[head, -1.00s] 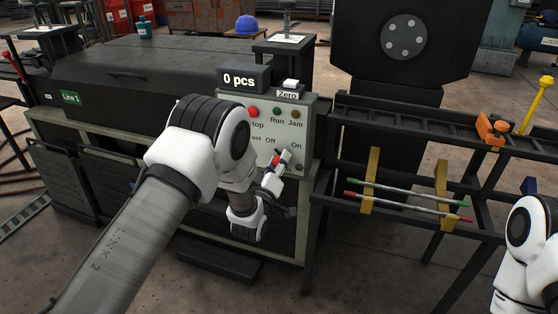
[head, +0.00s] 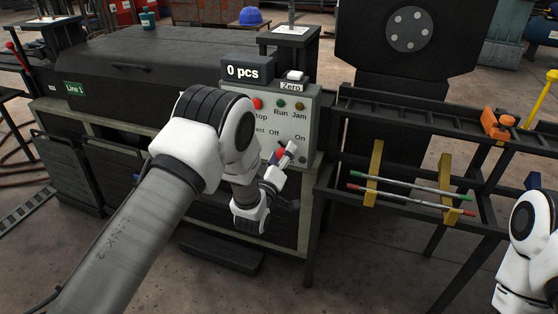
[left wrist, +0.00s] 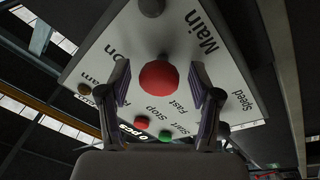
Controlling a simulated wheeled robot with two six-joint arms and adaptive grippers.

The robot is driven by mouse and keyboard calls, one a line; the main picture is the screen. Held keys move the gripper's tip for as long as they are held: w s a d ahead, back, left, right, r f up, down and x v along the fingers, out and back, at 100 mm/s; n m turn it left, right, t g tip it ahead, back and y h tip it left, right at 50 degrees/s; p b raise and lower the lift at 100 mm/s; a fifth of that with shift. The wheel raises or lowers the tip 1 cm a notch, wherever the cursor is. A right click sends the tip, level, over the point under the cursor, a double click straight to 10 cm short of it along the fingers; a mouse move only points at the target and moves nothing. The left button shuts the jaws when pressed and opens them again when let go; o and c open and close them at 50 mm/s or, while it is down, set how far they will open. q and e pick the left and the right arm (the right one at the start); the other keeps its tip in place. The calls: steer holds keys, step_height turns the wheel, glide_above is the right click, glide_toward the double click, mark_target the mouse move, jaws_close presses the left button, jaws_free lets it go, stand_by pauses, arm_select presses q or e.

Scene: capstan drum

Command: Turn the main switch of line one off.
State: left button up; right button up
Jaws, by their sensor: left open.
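The grey control panel (head: 296,118) of line one stands on the machine with the green Line 1 sign (head: 73,88). In the left wrist view, a round red knob (left wrist: 159,78) sits on the panel close to the words Main and On. My left gripper (left wrist: 160,88) is open, with one finger on each side of the knob; contact cannot be told. In the head view my left gripper (head: 284,153) is at the panel's lower part, largely covering the switch. Which way the switch points cannot be told. My right arm shows at the right edge, its gripper out of view.
A counter (head: 247,71) reading 0 pcs and a white Zero button (head: 295,75) are on top of the panel. Red stop (left wrist: 141,122) and green start (left wrist: 165,135) buttons are near my fingers. A dark rack (head: 410,195) with rods stands to the right.

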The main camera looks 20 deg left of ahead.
arm_select(q)
steer(key=s+f, duration=0.2)
steer(key=s, duration=0.9)
steer(key=shift+s+a, duration=0.2)
steer(key=shift+s, duration=0.1)
